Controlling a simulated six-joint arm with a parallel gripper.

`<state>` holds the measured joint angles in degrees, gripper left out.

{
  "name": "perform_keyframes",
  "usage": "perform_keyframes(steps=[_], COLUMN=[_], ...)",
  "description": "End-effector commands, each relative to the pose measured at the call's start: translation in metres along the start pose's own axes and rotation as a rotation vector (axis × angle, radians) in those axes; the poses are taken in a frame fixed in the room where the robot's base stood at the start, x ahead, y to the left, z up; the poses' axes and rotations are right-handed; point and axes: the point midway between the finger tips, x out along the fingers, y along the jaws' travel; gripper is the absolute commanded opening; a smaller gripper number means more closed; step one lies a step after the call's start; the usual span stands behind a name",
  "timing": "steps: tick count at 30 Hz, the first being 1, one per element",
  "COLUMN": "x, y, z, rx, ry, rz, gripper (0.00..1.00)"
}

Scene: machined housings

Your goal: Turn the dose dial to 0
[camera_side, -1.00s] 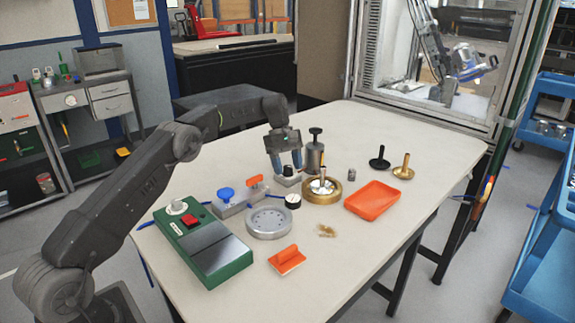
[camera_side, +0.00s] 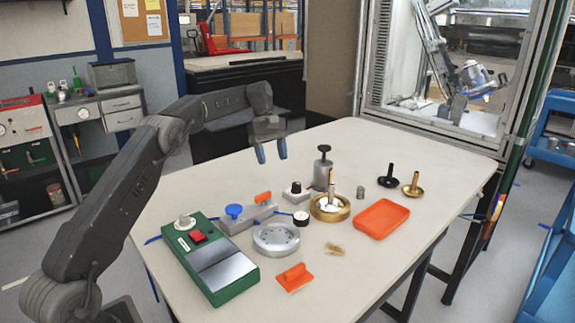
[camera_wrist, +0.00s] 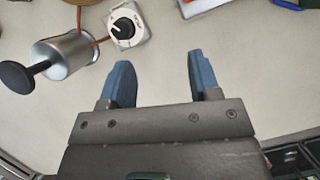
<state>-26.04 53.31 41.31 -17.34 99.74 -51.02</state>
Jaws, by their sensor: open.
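The dose dial appears to be the black knob on a small pale block (camera_side: 296,191), near the middle of the table. In the wrist view the dial (camera_wrist: 124,27) shows from above at the top, left of centre. It has a black knob with a white pointer line and small marks around it, too small to read. The pointer slants toward the upper left in that view. My gripper (camera_side: 270,154) is open and empty, raised above the table behind and left of the dial. Its two blue fingers (camera_wrist: 158,65) are apart and clear of the dial.
A metal canister with a black plunger (camera_side: 323,172) stands close to the dial. A green box (camera_side: 210,260) and an orange tray (camera_side: 376,218) lie further off.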

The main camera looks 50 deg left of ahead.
Motion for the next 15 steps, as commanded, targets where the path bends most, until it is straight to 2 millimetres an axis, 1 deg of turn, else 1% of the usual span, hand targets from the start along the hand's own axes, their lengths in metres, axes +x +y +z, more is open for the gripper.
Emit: perform_keyframes(steps=[1, 6, 10, 15], x=[-0.009, -0.027, -0.034, -0.037], y=[-0.008, -0.028, -0.036, -0.039], z=[-0.003, -0.011, -0.013, -0.015], rx=[-0.002, -0.001, 0.0, 0.001], ry=[0.002, 0.0, 0.001, 0.0], rz=[0.002, 0.001, 0.001, 0.0], gripper=[0.57, 0.57, 0.57, 0.57])
